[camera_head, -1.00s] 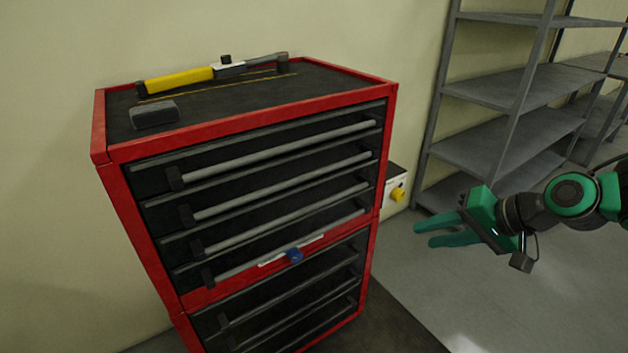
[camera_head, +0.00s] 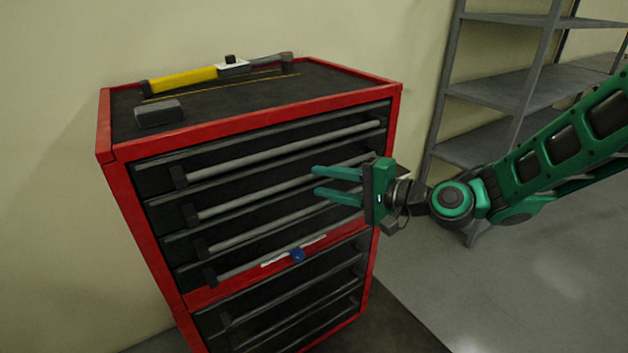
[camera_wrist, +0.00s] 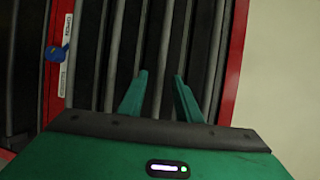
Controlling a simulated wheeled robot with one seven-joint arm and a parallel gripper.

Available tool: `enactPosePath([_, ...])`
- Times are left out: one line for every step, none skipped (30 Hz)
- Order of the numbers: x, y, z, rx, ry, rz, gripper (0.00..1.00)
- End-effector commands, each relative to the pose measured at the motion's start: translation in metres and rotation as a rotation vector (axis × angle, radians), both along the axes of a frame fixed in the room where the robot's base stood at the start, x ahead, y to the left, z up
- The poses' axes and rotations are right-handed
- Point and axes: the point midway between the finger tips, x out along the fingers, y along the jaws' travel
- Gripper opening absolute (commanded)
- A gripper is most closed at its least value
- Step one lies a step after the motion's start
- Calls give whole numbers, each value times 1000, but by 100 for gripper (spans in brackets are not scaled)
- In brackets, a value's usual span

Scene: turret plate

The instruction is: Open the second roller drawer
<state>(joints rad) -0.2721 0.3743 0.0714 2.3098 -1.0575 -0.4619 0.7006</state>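The red and black roller cabinet (camera_head: 118,185) stands left of centre in the head view, with its upper drawers shut. The second drawer's grey bar handle (camera_head: 245,199) runs across the front below the first drawer's handle (camera_head: 260,155). My gripper (camera_head: 315,182) is open and empty in front of the cabinet's right half, its fingers one above the other at the second handle's height. In the wrist view, the second handle (camera_wrist: 166,45) runs between the two open fingertips (camera_wrist: 160,77). I cannot tell whether they touch it.
A yellow-handled tool (camera_head: 185,78) and a dark block (camera_head: 160,113) lie on the cabinet top. A blue knob (camera_head: 297,255) sits on the red band below the upper drawers. Grey shelving (camera_head: 500,90) stands at the right, with open floor (camera_head: 540,270) before it.

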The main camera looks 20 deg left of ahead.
Motion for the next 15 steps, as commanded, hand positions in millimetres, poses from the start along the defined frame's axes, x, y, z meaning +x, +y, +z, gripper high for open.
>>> enactPosePath([2,8,-2,0,-2,2,31])
enactPosePath([3,13,-2,1,-2,3,31])
enactPosePath([4,17,-3,0,-1,2,31])
enactPosePath([6,20,-4,0,-2,1,31])
enactPosePath([7,23,-4,-1,-3,3,31])
enactPosePath([7,27,-5,-1,-1,2,31])
enactPosePath([8,29,-6,-1,0,2,31])
enactPosePath([9,30,-6,-1,0,1,31])
enactPosePath([10,32,-6,-1,-1,0,31])
enactPosePath([10,33,-7,-1,-1,0,31])
enactPosePath([11,34,-7,0,-1,-1,31])
enactPosePath([11,34,-7,-1,-2,-1,31])
enactPosePath([11,35,-7,-1,-2,-1,31])
enactPosePath([11,35,-7,-1,-2,-1,31])
enactPosePath([11,35,-7,-1,-2,-1,31])
